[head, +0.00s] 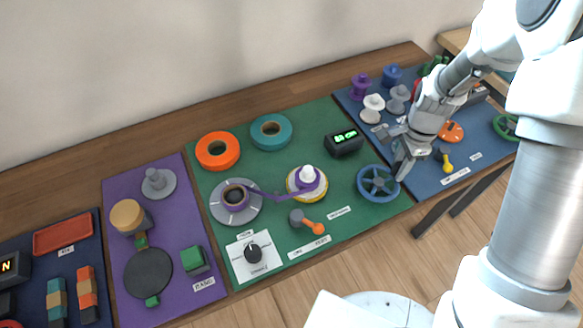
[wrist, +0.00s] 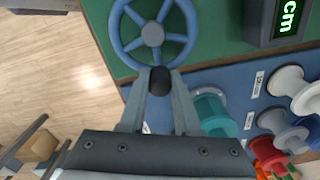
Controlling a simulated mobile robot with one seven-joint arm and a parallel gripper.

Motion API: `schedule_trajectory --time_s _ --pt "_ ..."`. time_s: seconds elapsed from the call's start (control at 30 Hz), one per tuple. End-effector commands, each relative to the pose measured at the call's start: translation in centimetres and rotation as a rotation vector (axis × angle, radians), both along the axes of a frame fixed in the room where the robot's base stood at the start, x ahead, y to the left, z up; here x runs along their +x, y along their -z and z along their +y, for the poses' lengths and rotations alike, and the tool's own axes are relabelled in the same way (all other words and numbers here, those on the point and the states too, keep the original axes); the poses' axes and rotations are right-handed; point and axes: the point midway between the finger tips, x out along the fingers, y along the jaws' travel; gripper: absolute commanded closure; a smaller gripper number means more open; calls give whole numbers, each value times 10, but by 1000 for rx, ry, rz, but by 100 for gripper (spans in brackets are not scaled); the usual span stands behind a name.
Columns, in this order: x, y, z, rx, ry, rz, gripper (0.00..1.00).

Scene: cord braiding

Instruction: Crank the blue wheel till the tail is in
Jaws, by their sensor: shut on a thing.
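The blue wheel (head: 378,183) is on the right edge of the green mat; it also shows at the top of the wrist view (wrist: 153,33). My gripper (head: 399,175) is at its right rim. In the wrist view, my gripper's fingers (wrist: 159,97) are shut on the wheel's black crank knob (wrist: 160,78). A purple tape (head: 270,195) runs from a purple roll (head: 235,196) on a grey disc to a yellow-rimmed white spool (head: 306,181) with a purple winding. I cannot make out a loose tail. A display (head: 344,143) shows green digits too small to read.
An orange roll (head: 217,151) and a teal roll (head: 270,132) lie at the back of the green mat. An orange-handled lever (head: 307,222) and a black dial (head: 253,252) are in front. Several spools and a green wheel (head: 506,127) are on the blue mat (head: 457,177).

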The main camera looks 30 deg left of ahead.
Motion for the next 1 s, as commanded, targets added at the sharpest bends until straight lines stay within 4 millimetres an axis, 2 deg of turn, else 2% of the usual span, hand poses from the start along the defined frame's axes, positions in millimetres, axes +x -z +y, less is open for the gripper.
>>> schedule_trajectory --time_s 0.03,0.17,0.5,1.0 --pt "-5 0 -9 -4 7 0 100" --pt "-21 0 -17 -5 5 2 100" --pt "-60 0 -11 -5 1 7 100" --pt "-66 3 -7 -1 1 11 100"
